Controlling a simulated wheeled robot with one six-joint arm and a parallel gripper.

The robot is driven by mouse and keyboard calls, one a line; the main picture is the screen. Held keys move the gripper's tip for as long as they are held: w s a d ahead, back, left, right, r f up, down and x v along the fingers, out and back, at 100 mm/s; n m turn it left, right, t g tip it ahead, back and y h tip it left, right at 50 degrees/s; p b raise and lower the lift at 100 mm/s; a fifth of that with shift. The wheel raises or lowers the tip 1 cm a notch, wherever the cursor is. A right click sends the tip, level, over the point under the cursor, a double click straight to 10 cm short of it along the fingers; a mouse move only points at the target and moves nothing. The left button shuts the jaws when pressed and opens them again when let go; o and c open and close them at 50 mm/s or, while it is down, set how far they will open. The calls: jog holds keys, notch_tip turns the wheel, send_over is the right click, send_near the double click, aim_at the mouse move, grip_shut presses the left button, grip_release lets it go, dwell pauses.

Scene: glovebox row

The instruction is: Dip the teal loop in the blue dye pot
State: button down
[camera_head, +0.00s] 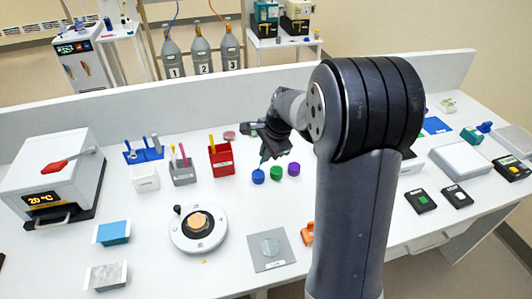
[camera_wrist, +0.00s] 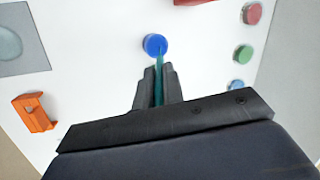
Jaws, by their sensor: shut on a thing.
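My gripper (camera_wrist: 158,80) is shut on the teal loop (camera_wrist: 160,62), which shows as a thin teal strip between the fingers. The strip's far end overlaps the lower right edge of the blue dye pot (camera_wrist: 155,44) in the wrist view. I cannot tell whether it is in the pot or above it. In the head view the blue pot (camera_head: 258,176) stands upright on the bench, just below my gripper (camera_head: 265,157). The loop is not clear in the head view. Its grip end is hidden by the fingers.
A purple pot (camera_head: 276,173) and a green pot (camera_head: 293,169) stand right of the blue pot. A red holder (camera_head: 221,160) stands behind left. A round dial device (camera_head: 198,228), a grey plate (camera_head: 283,262) and an orange piece (camera_head: 307,233) lie nearer the front.

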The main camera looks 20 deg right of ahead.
jog(key=shift+r+p, duration=2)
jog(key=shift+r, duration=0.7)
